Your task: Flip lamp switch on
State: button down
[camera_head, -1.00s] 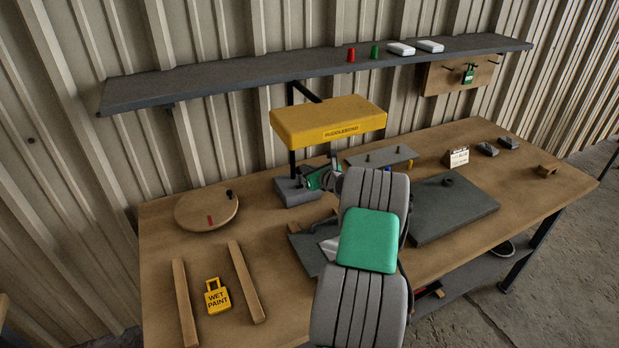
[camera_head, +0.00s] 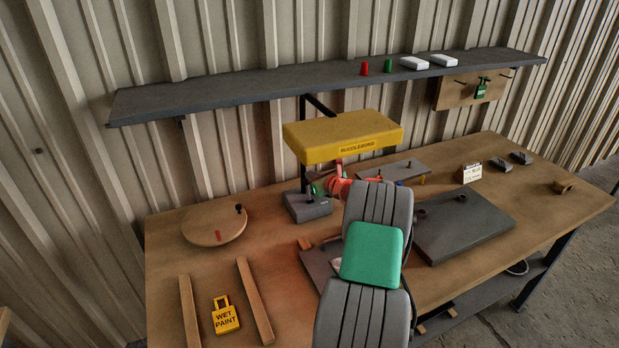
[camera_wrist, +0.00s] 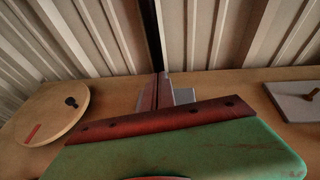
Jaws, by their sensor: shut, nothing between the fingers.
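The lamp has a yellow hood (camera_head: 343,136) on a dark post, with a grey base (camera_head: 307,206) on the bench. The grey base (camera_wrist: 185,96) shows just right of the fingers, partly hidden. I cannot make out the switch or tell whether the fingers touch it.
A round wooden board (camera_head: 214,225) lies left, near a yellow wet-paint tag (camera_head: 225,317) between two wooden strips. A dark plate (camera_head: 462,226) lies right of my arm. A grey shelf (camera_head: 220,95) runs above the bench.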

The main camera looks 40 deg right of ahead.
jog(key=shift+s, duration=0.1)
jog(key=b+v, duration=0.1)
jog(key=v, duration=0.6)
jog(key=shift+s+b, duration=0.35)
jog(key=shift+a+r, duration=0.1)
